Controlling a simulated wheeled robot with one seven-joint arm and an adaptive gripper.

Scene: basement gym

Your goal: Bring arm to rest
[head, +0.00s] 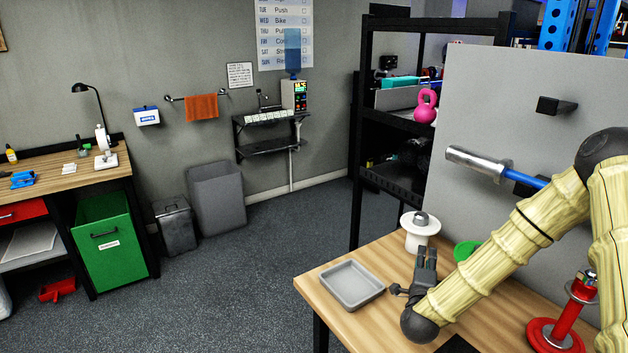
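My arm (520,236), with pale yellow ribbed links and dark joints, reaches in from the right over the wooden table (325,280). My dark gripper (427,254) is at the arm's lower end, above or near the tabletop, between a grey tray on its left and a green round item on its right. Its fingers point toward the back of the table. The fingers are small and dark here, so I cannot tell whether they are open or shut. I see no object held.
The grey tray (352,285) looks empty. A white spool-like item (420,231) stands behind my gripper, with the green item (466,250) nearby. A red stand (573,318) is at right. A grey panel (480,110) with a metal-ended bar rises behind. Open floor (270,270) lies left.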

